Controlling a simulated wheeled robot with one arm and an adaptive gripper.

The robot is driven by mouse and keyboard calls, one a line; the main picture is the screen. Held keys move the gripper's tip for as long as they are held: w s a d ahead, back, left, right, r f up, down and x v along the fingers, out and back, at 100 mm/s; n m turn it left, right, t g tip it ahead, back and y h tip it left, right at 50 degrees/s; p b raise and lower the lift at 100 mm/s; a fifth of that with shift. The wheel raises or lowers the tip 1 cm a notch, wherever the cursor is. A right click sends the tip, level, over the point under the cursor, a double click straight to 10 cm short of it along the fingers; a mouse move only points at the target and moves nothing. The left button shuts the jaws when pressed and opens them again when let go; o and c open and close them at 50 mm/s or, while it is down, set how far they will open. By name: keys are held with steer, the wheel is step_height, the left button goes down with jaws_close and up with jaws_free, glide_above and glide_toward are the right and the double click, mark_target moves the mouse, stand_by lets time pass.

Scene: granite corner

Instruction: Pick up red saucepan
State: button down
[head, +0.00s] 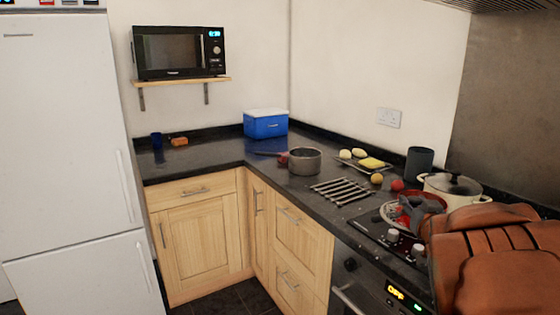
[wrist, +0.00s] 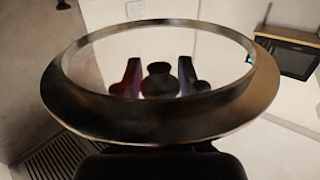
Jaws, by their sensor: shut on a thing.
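The red saucepan (head: 428,199) is over the hob at the right of the head view, partly hidden by my gripper and arm. In the wrist view a broad round rim (wrist: 262,85) with a pale, shiny middle fills most of the picture, very close to the camera. Dark and purplish shapes show inside the rim; I cannot tell whether they are reflections or my fingers. Whether the saucepan touches the hob is not clear.
A cream lidded pot (head: 472,192) stands close behind. A grey pan (head: 305,162) with a reddish handle, a metal rack (head: 342,191), a plate with yellow items (head: 371,162), a tomato (head: 397,185) and a dark canister (head: 418,162) stand along the counter. The left counter is mostly clear.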

steer(key=w+a+p, duration=0.1)
steer(key=w+a, duration=0.2)
steer(key=w, duration=0.1)
steer(key=w+a+p, duration=0.1)
steer(key=w+a, duration=0.1)
steer(key=shift+w+a+r+p, duration=0.25)
steer(key=shift+w+a+p, duration=0.05)
steer(key=w+a+y+p, duration=0.1)
steer(key=w+a, duration=0.1)
steer(key=a, duration=0.3)
steer(key=w+a+f+n+p, duration=0.1)
steer(key=w+a, duration=0.2)
steer(key=a, duration=0.2)
steer(key=shift+w+a+f+y, duration=0.2)
steer(key=shift+w+a+y, duration=0.05)
steer(key=shift+y, duration=0.15)
steer(key=shift+a, duration=0.1)
